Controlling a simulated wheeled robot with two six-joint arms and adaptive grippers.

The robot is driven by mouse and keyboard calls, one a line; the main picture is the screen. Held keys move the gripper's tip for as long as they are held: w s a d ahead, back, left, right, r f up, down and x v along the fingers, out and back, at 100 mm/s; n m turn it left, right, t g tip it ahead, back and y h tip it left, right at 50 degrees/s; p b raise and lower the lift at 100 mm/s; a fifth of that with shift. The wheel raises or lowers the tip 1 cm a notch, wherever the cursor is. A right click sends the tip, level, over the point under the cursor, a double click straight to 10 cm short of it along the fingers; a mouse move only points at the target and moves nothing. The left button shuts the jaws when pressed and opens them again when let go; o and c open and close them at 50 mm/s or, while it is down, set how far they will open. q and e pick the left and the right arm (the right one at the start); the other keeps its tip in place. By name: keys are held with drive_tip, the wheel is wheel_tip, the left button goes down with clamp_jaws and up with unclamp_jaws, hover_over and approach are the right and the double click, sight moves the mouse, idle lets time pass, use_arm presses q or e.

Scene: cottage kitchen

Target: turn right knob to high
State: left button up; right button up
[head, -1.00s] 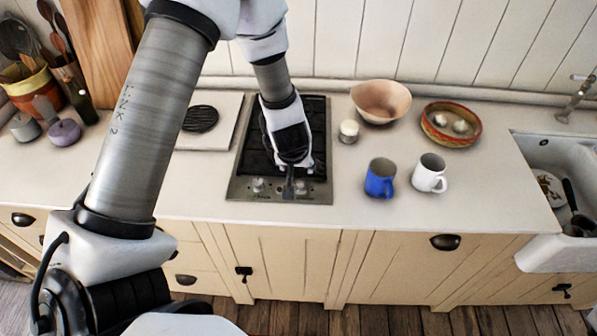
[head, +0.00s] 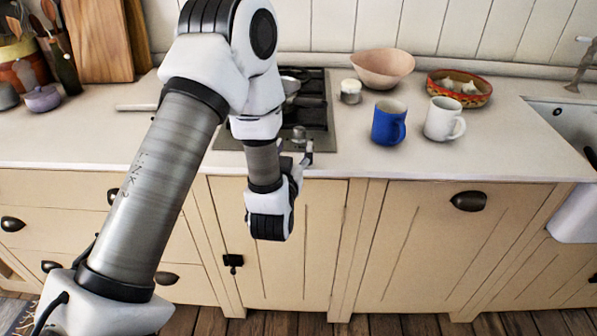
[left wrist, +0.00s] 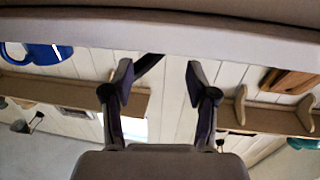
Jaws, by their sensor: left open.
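The cooktop (head: 318,112) is dark with a steel front strip, partly hidden behind my left arm. A small grey knob (head: 299,133) shows at its front right; its setting is too small to read. The other knob is hidden by my arm. My left gripper (head: 307,150) is at the counter's front edge, its fingers pointing up and toward the cooktop, close to the visible knob. I cannot tell if they touch it. In the left wrist view the two fingers (left wrist: 160,75) are apart, with a dark bar partly visible between them. My right gripper is out of view.
A blue mug (head: 388,122) and a white mug (head: 442,119) stand right of the cooktop. Behind them are a white candle-like jar (head: 350,91), a pinkish bowl (head: 382,68) and a patterned bowl (head: 460,88). The counter right of the cooktop's front is clear.

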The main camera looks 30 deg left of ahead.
sight(298, 135)
use_arm(q)
drive_tip(key=shift+w+a+f, duration=0.15)
drive_tip(key=shift+w+f, duration=0.1)
drive_tip(key=shift+f, duration=0.45)
drive_tip(key=p+x, duration=0.1)
drive_tip(key=x, duration=0.6)
drive_tip(key=shift+w+a+r+p, duration=0.2)
drive_tip(key=shift+w+p, duration=0.1)
drive_tip(key=shift+p, duration=0.1)
drive_tip(key=shift+s, duration=0.1)
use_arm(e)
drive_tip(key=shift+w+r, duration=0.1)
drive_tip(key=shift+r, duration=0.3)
use_arm(q)
drive_tip(key=shift+d, duration=0.1)
clamp_jaws()
